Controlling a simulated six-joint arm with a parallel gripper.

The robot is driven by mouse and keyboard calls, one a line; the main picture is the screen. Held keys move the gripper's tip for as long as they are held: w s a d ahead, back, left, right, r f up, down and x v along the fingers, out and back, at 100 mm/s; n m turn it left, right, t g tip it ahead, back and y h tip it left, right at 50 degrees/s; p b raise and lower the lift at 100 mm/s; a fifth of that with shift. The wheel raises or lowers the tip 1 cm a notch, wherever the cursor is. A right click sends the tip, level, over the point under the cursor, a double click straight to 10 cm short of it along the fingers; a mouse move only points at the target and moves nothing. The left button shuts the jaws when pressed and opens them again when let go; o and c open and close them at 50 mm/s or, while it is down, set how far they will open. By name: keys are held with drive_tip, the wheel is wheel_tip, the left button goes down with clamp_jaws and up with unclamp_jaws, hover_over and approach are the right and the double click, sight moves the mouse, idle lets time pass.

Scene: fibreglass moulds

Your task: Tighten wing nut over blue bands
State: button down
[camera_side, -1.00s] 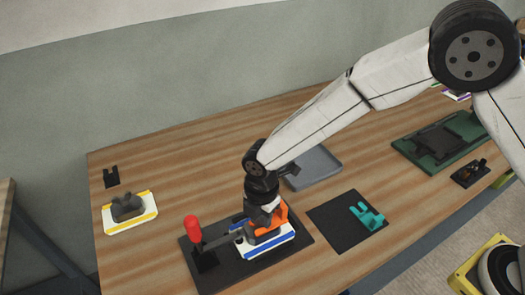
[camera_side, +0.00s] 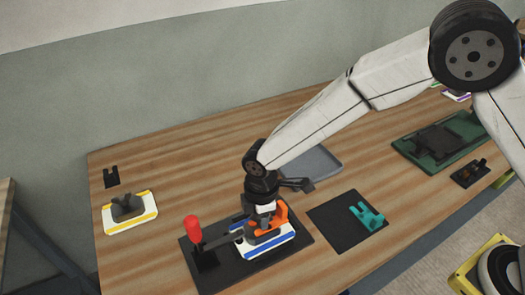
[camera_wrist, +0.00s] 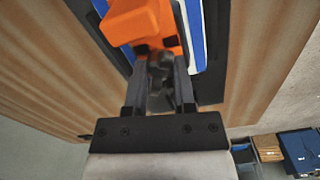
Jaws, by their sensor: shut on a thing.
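The white mould with blue bands (camera_side: 270,246) sits on a black plate (camera_side: 300,257) at the front middle of the table. An orange part (camera_side: 281,213) lies over it; the orange (camera_wrist: 143,22) and a blue band (camera_wrist: 197,30) also show in the wrist view. My gripper (camera_side: 263,222) points down over the mould. In the wrist view my gripper (camera_wrist: 160,68) is shut on a dark grey piece (camera_wrist: 160,88), apparently the wing nut, beside the orange part. Its wings are partly hidden between the fingers, and how far it is threaded cannot be seen.
A toggle clamp with a red handle (camera_side: 193,230) stands close left of the mould. A yellow-banded mould (camera_side: 130,212) is at the left. A grey tray (camera_side: 316,160) is behind, and a teal part (camera_side: 366,216) lies on a black mat at the right.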

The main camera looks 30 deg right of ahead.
drive_tip(key=m, duration=0.5)
drive_tip(key=shift+m, duration=0.3)
drive_tip(key=m, duration=1)
drive_tip(key=shift+m, duration=0.4)
drive_tip(key=m, duration=0.4)
drive_tip(key=shift+m, duration=0.3)
drive_tip(key=m, duration=1)
drive_tip(key=shift+m, duration=0.4)
drive_tip(key=m, duration=1)
drive_tip(key=shift+m, duration=0.3)
